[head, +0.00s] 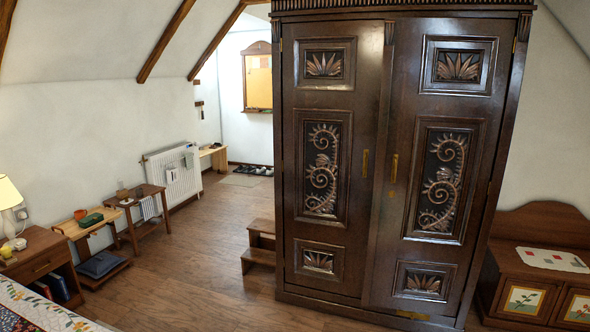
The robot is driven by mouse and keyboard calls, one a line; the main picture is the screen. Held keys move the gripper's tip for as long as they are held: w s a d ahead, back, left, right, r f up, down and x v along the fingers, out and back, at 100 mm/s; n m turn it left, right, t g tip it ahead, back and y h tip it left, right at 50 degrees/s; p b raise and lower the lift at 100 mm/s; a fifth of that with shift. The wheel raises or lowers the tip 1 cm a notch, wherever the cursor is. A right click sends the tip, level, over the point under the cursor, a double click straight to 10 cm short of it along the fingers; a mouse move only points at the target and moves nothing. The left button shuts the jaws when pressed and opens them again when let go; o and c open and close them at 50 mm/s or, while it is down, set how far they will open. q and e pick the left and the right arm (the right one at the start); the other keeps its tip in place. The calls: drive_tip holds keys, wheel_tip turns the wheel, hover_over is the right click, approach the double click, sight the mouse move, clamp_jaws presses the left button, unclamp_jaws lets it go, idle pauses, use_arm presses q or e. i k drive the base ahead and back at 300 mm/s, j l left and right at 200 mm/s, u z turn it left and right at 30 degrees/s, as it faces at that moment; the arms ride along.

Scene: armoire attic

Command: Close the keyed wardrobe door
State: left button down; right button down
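The dark carved wardrobe stands right of centre in the head view. Its left door (297,120) and right door (475,110) both look flush or nearly flush with the front. I cannot tell whether a narrow gap is left between them. Each has a brass handle near the middle seam, the left one (365,163) and the right one (394,168). A tiny mark shows below the right handle; it is too small to tell if it is a key. Neither of my grippers is in view.
Open wooden floor (195,255) lies left of the wardrobe. Small wooden steps (259,257) stand against its left side. A low painted cabinet (540,290) stands close on its right. A bed (45,305), nightstand (35,255) and small tables line the left.

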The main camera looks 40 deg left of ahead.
sight(444, 80)
drive_tip(key=i+u, duration=0.2)
drive_tip(key=u, duration=0.3)
drive_tip(key=i+l+u, duration=0.15)
drive_tip(key=u, duration=0.3)
drive_tip(key=i+l+u, duration=0.2)
drive_tip(key=u, duration=0.3)
drive_tip(key=i+l+u, duration=0.15)
drive_tip(key=l+u, duration=0.15)
drive_tip(key=u, duration=0.15)
